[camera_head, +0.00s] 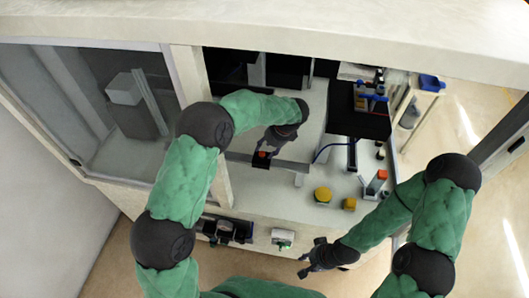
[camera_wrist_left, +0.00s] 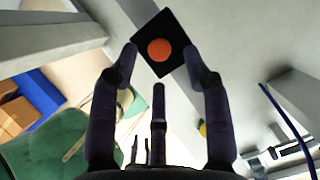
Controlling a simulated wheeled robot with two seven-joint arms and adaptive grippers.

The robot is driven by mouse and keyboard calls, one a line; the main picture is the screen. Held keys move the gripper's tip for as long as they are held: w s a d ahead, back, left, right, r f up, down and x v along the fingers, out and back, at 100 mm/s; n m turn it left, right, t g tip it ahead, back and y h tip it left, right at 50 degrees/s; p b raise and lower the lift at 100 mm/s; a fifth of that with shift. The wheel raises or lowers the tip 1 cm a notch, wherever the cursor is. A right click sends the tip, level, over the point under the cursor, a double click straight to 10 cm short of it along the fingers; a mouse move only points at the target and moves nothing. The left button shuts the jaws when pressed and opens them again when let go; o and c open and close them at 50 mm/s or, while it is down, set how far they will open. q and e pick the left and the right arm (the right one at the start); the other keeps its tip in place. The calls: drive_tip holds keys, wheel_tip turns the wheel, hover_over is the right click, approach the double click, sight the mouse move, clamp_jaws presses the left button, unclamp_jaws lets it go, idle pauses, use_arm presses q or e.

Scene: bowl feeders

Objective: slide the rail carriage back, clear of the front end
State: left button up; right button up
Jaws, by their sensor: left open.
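The rail carriage (camera_head: 262,154) is a small black block with an orange-red disc on top. It sits on a grey rail (camera_head: 290,164) running across the work area. In the left wrist view the carriage (camera_wrist_left: 159,50) lies just beyond my fingertips, turned at an angle to them. My left gripper (camera_head: 267,149) is open at the carriage, its fingers (camera_wrist_left: 160,60) spread either side of the block's near part. I cannot tell whether they touch it. My right gripper (camera_head: 304,265) hangs in front of the bench, far from the rail; its opening is unclear.
A yellow round part (camera_head: 323,195) and a smaller yellow one (camera_head: 349,204) stand on the bench right of the rail. A blue cable (camera_head: 325,150) curves near the rail's right end.

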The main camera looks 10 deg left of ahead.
sight(262, 157)
use_arm(q)
drive_tip(key=shift+x, duration=1.3)
use_arm(e)
drive_tip(key=shift+f, duration=0.3)
use_arm(q)
drive_tip(key=shift+c, duration=0.2)
